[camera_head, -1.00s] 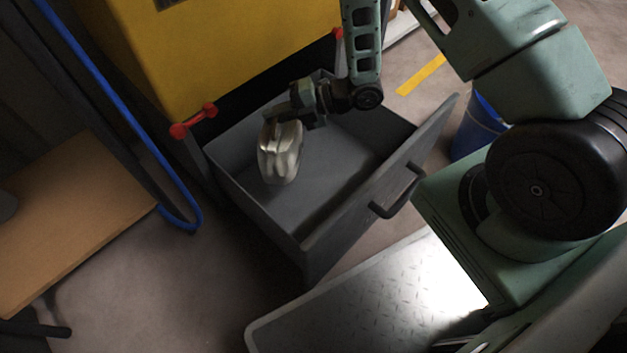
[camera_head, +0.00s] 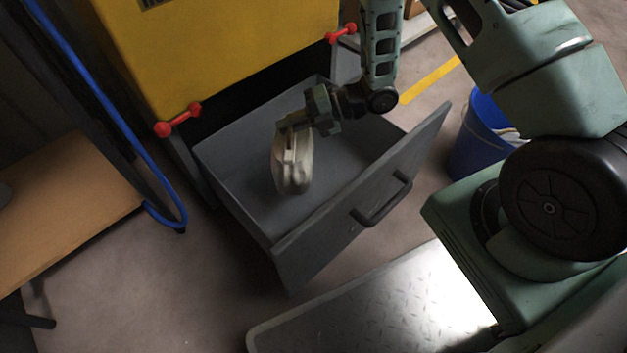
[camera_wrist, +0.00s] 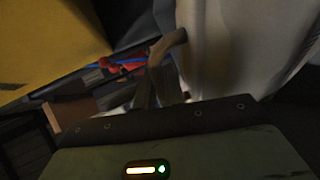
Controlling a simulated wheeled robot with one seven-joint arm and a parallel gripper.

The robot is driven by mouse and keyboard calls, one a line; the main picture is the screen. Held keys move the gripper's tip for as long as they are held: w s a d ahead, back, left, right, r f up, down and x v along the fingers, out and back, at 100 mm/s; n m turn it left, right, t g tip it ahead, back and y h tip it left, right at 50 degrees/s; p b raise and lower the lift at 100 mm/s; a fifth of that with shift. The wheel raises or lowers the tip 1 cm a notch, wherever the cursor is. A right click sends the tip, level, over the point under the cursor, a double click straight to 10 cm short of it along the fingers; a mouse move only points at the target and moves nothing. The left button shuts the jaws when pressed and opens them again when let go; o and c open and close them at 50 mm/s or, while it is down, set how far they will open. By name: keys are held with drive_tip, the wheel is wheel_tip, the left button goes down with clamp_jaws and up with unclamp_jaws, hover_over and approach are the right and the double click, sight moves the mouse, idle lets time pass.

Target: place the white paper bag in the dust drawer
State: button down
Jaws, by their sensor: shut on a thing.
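The white paper bag (camera_head: 291,163) hangs from my gripper (camera_head: 289,124), which is shut on its top. The bag is upright and slightly crumpled, inside the outline of the open grey dust drawer (camera_head: 368,208). I cannot tell whether its bottom touches the drawer floor. In the wrist view the bag (camera_wrist: 240,45) fills the upper right, with a finger at its left edge. The drawer is pulled out below the yellow machine, and its visible floor is bare.
The yellow machine (camera_head: 215,50) with red handles (camera_head: 178,120) stands behind the drawer. A blue bucket (camera_head: 478,140) stands to the right of the drawer. A wooden board (camera_head: 65,215) and a blue hose (camera_head: 110,110) are at the left. Floor is clear in front at left.

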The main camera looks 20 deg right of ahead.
drive_tip(key=shift+s+d+f, duration=0.1)
drive_tip(key=shift+f, duration=0.35)
wheel_tip(320, 180, down, 9)
drive_tip(key=b, duration=0.6)
drive_tip(key=shift+f, duration=0.15)
drive_tip(key=c, duration=1.9)
unclamp_jaws()
drive_tip(key=shift+f, duration=0.1)
drive_tip(key=o, duration=0.4)
